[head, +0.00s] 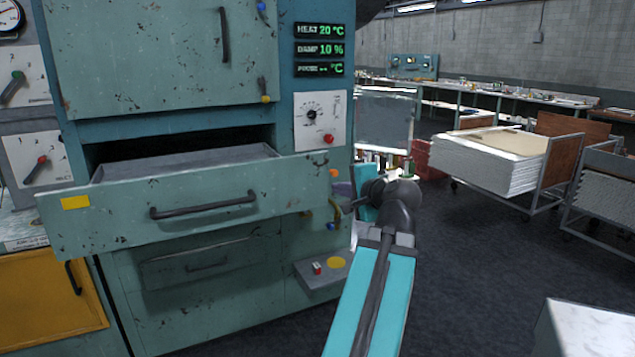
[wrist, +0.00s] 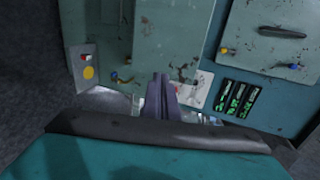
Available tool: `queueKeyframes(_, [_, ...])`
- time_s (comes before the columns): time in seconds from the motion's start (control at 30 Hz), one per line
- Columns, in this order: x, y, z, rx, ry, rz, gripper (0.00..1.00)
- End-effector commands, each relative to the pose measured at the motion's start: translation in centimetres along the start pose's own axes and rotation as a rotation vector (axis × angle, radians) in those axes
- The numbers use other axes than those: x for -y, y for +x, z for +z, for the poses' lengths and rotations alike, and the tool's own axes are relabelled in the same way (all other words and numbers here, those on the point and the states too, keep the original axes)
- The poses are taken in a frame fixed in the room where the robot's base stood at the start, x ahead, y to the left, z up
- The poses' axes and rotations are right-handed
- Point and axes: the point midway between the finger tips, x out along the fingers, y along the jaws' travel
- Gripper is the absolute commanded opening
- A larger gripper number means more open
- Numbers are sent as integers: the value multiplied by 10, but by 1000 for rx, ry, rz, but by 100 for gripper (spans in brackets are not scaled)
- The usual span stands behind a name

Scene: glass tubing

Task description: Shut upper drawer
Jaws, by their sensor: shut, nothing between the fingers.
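The upper drawer (head: 110,222) is pulled out of the teal cabinet in the head view. Its worn front has a dark bar handle (head: 203,205) and a yellow label at the left; the grey tray shows behind it. My gripper (head: 348,206) is just beyond the right end of the drawer front, partly hidden by my own wrist. In the wrist view its fingers (wrist: 160,78) are together and empty, pointing at the cabinet side. A scuffed teal panel (wrist: 172,35), apparently the drawer front, lies ahead of them. I cannot tell whether they touch it.
A lower drawer (head: 195,262) below is shut. A small ledge with a red switch and yellow button (head: 336,263) juts out at lower right. A dial panel (head: 320,120) is above my gripper. A paper cart (head: 490,160) stands at right; dark floor between is clear.

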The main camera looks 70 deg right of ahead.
Motion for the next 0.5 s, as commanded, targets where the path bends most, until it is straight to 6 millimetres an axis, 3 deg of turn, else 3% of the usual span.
queueKeyframes(0.5, [3, 34, 1, 2, 1, 2, 0])
